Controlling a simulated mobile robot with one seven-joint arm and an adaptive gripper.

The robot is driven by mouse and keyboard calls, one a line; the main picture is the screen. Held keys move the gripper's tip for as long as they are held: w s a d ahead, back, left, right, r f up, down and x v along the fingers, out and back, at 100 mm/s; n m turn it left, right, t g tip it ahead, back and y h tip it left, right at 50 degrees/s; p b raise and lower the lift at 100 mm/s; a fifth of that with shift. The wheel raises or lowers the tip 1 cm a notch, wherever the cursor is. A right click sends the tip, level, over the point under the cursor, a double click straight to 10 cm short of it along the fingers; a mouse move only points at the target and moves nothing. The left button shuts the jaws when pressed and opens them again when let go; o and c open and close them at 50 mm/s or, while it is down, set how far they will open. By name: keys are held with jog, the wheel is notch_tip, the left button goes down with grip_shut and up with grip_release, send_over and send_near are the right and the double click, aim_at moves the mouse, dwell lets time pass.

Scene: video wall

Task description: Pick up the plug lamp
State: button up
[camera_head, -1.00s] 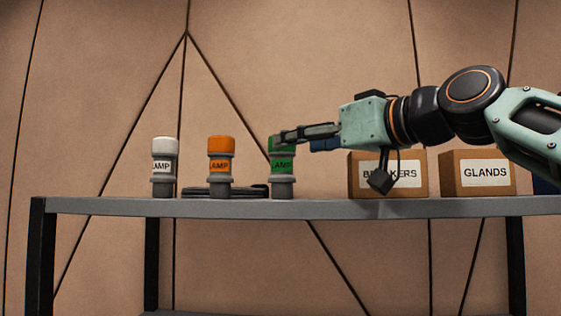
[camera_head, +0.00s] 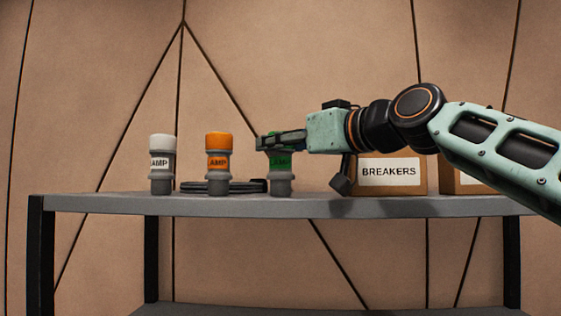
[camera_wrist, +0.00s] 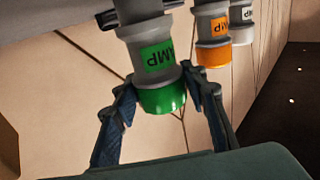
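Three lamps with grey bases and "LAMP" labels stand upright on a grey shelf (camera_head: 110,204): a white one (camera_head: 162,160), an orange one (camera_head: 218,160) and a green one (camera_head: 281,183). My gripper (camera_head: 268,142) is at the upper part of the green lamp and hides much of its cap. The wrist view shows the scene upside down, with the green lamp (camera_wrist: 160,57) between the two spread fingers of my gripper (camera_wrist: 160,92). The fingers flank its green cap, the right one very near or touching it. The orange lamp (camera_wrist: 212,30) and white lamp (camera_wrist: 242,14) also show there.
A dark coiled cable (camera_head: 240,187) lies behind the orange and green lamps. A cardboard box labelled BREAKERS (camera_head: 388,173) stands to the right under my arm, with another box (camera_head: 450,180) partly hidden beyond it. The shelf is clear left of the white lamp.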

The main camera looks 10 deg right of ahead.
jog(key=c, duration=0.7)
jog(key=shift+c, duration=0.2)
jog(key=shift+r, duration=0.15)
